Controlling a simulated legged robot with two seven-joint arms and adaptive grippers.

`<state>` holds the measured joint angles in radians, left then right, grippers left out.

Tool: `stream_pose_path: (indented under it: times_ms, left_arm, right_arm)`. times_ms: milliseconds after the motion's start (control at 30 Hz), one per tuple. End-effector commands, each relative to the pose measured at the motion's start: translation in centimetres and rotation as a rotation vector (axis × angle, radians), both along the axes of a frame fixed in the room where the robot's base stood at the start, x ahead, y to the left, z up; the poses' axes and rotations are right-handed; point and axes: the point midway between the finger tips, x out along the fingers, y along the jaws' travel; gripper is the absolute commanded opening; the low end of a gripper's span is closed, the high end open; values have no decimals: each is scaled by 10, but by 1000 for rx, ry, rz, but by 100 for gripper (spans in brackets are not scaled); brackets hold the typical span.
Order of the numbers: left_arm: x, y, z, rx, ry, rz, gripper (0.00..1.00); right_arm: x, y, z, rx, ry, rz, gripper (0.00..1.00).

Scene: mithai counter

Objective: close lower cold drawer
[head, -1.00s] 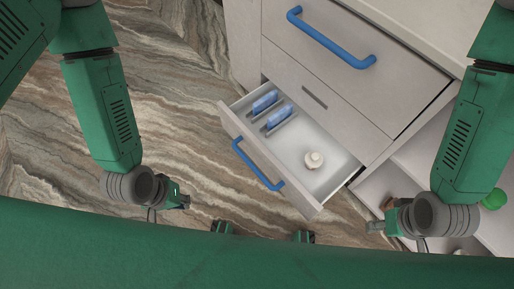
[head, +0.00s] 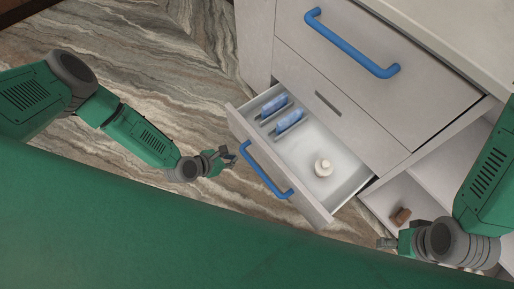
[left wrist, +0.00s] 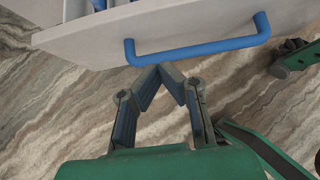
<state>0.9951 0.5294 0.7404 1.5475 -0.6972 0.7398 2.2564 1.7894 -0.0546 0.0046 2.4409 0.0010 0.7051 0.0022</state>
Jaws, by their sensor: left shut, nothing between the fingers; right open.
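The lower cold drawer (head: 312,208) stands pulled out of the cabinet in the head view, with a blue bar handle (head: 264,171) on its front. Inside lie blue packs (head: 289,120) in a rack and a small pale round item (head: 323,168). My left gripper (head: 230,160) is shut and empty, just left of the drawer front near the handle's left end. In the left wrist view its fingertips (left wrist: 172,68) meet just below the blue handle (left wrist: 200,47), close to its left end; contact cannot be told. My right gripper (head: 384,243) is open and empty, right of the drawer.
A closed upper drawer with a blue handle (head: 350,45) sits above. An open shelf to the right holds a small brown item (head: 400,216). The marbled floor (head: 160,60) left of the drawer is clear.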

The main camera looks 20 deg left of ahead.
Motion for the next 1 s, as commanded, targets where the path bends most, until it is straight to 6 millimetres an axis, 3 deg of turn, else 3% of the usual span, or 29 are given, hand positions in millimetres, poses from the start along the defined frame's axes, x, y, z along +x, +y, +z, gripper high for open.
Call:
stream_pose_path:
  times_ms: [400, 633, 1000]
  left_arm:
    - [51, -40, -62, 0, -1, -5, 0]
    - [77, -58, -57, 0, -2, -4, 0]
    - [83, -62, -57, 0, 0, -3, 0]
  right_arm:
    - [0, 0, -28, 0, 0, 0, 47]
    - [0, 0, -26, 0, 0, 0, 47]
    - [0, 0, -27, 0, 0, 0, 47]
